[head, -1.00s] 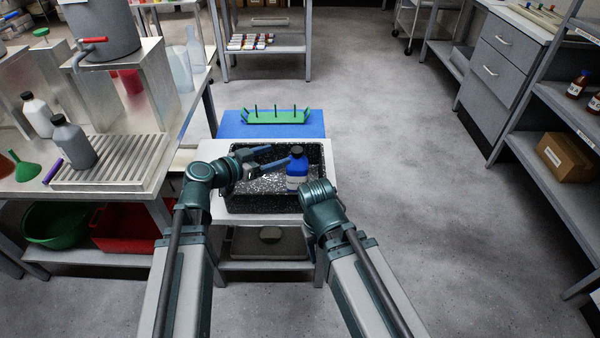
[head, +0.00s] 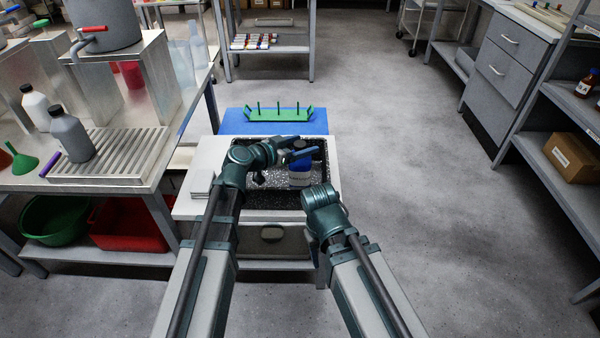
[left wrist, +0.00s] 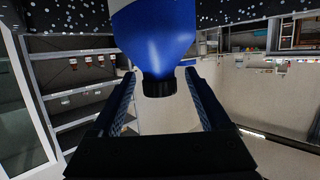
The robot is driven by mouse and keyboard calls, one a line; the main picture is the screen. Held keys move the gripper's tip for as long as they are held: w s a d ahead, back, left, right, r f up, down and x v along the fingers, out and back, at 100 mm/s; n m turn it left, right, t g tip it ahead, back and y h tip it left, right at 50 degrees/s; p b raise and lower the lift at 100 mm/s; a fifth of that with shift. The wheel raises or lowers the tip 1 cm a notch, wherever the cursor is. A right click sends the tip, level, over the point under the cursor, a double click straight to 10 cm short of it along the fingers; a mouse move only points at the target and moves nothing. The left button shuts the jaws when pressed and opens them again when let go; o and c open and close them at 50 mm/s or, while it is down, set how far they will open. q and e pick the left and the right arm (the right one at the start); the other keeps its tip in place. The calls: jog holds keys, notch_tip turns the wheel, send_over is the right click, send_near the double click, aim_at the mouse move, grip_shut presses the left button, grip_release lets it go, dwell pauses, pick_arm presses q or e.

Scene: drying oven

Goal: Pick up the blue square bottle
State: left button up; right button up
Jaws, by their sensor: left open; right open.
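The blue bottle (head: 299,179) with a pale label stands upright in a black speckled tray (head: 322,164). My left gripper (head: 300,148) is open at the bottle's top, which it partly hides in the head view. In the left wrist view the blue bottle (left wrist: 158,42) appears upside down, its shoulder and black cap (left wrist: 159,88) between the two open fingers. Gaps show on both sides of the cap, so the fingers are not closed on it.
A bench (head: 100,182) with a metal drain rack and grey bottle stands at left. The floor to the right is clear.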

pick_arm(q)
jog(key=x, duration=0.2)
jog(key=shift+w+d+f, duration=0.15)
jog(key=shift+c, duration=0.3)
grip_shut()
dwell(1.0)
